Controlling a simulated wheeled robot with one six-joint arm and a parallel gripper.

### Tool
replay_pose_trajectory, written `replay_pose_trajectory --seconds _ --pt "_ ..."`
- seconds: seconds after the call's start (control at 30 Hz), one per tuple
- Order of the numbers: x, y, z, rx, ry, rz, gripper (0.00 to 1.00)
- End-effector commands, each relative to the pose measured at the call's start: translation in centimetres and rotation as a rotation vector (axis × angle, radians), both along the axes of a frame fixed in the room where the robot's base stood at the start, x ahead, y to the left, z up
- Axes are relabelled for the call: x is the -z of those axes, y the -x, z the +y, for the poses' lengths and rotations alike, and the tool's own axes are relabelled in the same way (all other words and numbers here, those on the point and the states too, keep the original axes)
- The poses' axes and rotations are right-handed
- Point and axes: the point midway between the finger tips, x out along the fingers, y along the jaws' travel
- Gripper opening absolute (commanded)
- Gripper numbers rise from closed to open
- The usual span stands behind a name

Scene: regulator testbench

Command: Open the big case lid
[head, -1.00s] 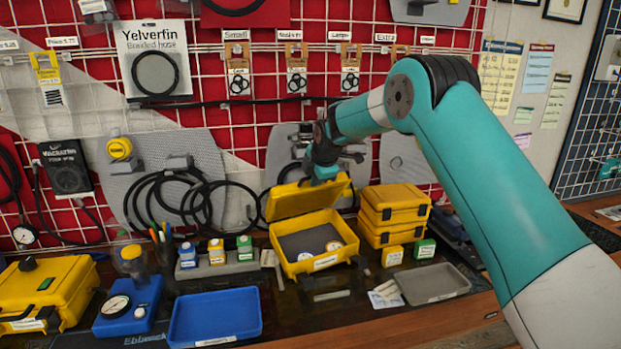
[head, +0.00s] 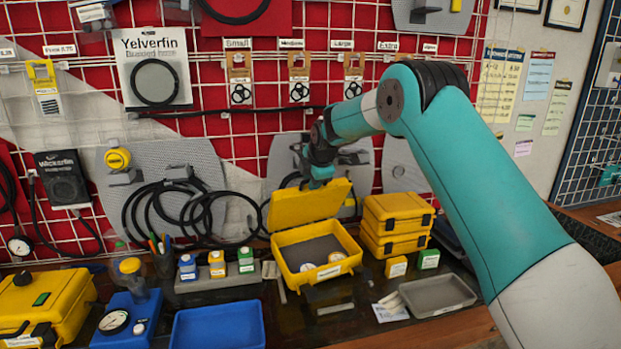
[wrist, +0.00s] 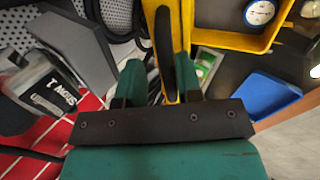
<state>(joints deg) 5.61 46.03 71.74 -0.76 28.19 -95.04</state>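The big yellow case (head: 350,262) stands open in the middle of the bench, with a grey-lined inside and two small round gauges (head: 319,272) in it. Its lid (head: 308,206) stands up at the back, leaning near upright. My gripper (head: 320,180) is at the lid's top edge. In the wrist view, the fingers (wrist: 158,85) are apart, one on each side of the yellow lid edge (wrist: 172,65) and its black handle (wrist: 165,40). A gap shows beside the left finger. The fingertips' exact contact with the lid is hard to see.
Stacked smaller yellow cases (head: 397,222) stand close to the right. A grey tray (head: 438,295) and a blue tray (head: 217,328) lie in front. Another yellow case (head: 50,305) is at far left.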

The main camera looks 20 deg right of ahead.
Motion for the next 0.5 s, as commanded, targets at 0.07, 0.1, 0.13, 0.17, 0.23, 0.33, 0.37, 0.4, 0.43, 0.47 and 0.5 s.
replay_pose_trajectory --seconds 0.07,0.1,0.13,0.17,0.23,0.33,0.37,0.4,0.43,0.47,0.5 --pt "-0.1 0.0 0.0 0.001 0.0 -0.002 0.36" --pt "-0.1 0.0 0.0 0.001 0.0 -0.002 0.36" --pt "-0.1 0.0 0.0 0.001 0.0 -0.003 0.36" --pt "-0.2 0.0 0.0 0.001 0.0 -0.003 0.36" --pt "-0.2 -0.1 0.0 0.0 0.001 -0.004 0.36" --pt "-0.4 0.0 0.1 0.0 0.001 -0.005 0.36" --pt "-0.6 0.1 0.1 0.0 0.001 -0.006 0.36" --pt "-0.9 0.3 0.2 0.0 0.001 -0.007 0.36" --pt "-1.2 0.6 0.2 -0.001 0.001 -0.007 0.36" --pt "-1.6 0.8 0.2 -0.001 0.001 -0.007 0.36" --pt "-2.2 1.3 0.3 -0.001 0.001 -0.008 0.36"
